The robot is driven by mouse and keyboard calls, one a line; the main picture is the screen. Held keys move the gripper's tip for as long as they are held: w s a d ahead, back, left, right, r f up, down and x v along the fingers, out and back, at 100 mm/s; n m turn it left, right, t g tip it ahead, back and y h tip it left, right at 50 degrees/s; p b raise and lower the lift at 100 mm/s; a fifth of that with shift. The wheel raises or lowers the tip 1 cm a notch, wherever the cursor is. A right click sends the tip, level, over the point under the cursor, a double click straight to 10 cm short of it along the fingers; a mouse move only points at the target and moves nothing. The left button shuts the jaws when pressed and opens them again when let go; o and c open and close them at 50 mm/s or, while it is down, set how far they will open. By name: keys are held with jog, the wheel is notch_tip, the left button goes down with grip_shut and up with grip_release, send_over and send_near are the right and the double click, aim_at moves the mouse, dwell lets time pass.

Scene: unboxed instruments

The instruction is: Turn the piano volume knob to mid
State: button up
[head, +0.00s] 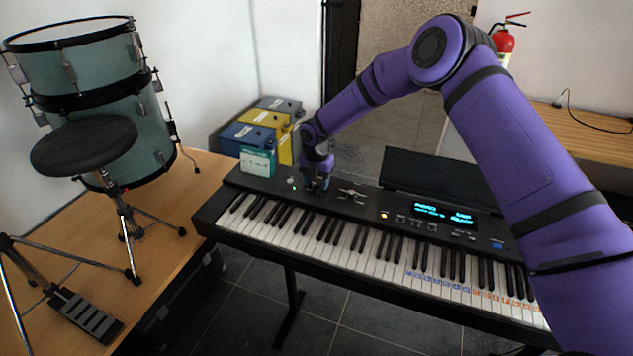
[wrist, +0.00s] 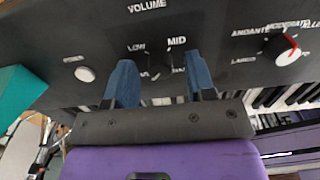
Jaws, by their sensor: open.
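The black piano (head: 212,208) stands across the middle of the head view. My gripper (head: 317,186) points down over the left part of its control panel. In the wrist view my gripper (wrist: 160,64) is open, with its two blue fingers apart on either side of the volume dial. The printed words VOLUME, LOW and MID show beyond and between the fingers. The dark volume knob is hard to make out against the black panel, so I cannot tell its pointer position or whether the fingers touch it.
A white power button (wrist: 85,74) lies left of the fingers. A teal box (head: 257,162) stands at the piano's left back corner. A lit display (head: 443,214) is further right.

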jog(key=shift+f, duration=0.15)
jog(key=c, duration=0.9)
